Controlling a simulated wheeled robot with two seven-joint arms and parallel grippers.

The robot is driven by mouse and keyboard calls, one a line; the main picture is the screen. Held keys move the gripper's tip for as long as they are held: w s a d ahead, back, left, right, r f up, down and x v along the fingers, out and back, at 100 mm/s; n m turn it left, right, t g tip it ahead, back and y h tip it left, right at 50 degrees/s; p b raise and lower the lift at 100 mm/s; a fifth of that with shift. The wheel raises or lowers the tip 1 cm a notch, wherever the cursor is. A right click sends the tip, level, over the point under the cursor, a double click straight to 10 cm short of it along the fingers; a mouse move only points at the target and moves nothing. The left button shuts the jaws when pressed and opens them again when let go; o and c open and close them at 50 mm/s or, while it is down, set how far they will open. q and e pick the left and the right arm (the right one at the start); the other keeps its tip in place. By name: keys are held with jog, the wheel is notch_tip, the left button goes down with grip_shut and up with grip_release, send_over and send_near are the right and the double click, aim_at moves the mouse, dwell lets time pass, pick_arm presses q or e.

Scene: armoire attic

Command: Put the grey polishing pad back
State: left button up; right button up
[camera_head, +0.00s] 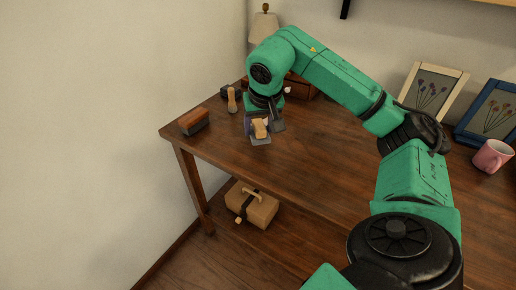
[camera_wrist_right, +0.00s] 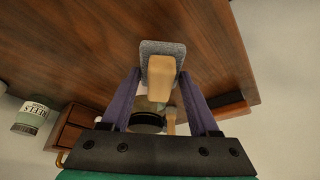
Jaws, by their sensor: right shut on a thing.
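The grey polishing pad (camera_head: 261,140) has a flat grey face and a pale wooden handle. My right gripper (camera_head: 258,125) is shut on its handle near the far left part of the wooden table (camera_head: 310,150). In the right wrist view, the grey pad (camera_wrist_right: 149,47) shows beyond the handle, between the purple fingers of the gripper (camera_wrist_right: 160,76). I cannot tell whether the pad touches the tabletop or hangs just above it. The fingers hide part of the handle in the head view. My left gripper is out of view.
A brown block-like brush (camera_head: 194,121) lies at the table's left edge. A wooden-handled tool (camera_head: 232,101) and a wooden box (camera_head: 300,87) stand behind. Picture frames (camera_head: 433,88) and a pink mug (camera_head: 492,156) are at right. A case (camera_head: 258,208) sits below. The front middle is clear.

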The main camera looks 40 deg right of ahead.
aim_at(259, 151)
notch_tip(259, 151, down, 5)
jog(key=shift+r+b, duration=0.2)
jog(key=shift+b, duration=0.35)
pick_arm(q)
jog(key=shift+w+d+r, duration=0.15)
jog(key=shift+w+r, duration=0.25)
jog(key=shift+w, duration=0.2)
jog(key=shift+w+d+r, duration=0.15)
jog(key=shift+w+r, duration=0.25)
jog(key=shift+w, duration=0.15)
pick_arm(e)
jog(key=shift+f, duration=0.2)
jog(key=o, duration=1.2)
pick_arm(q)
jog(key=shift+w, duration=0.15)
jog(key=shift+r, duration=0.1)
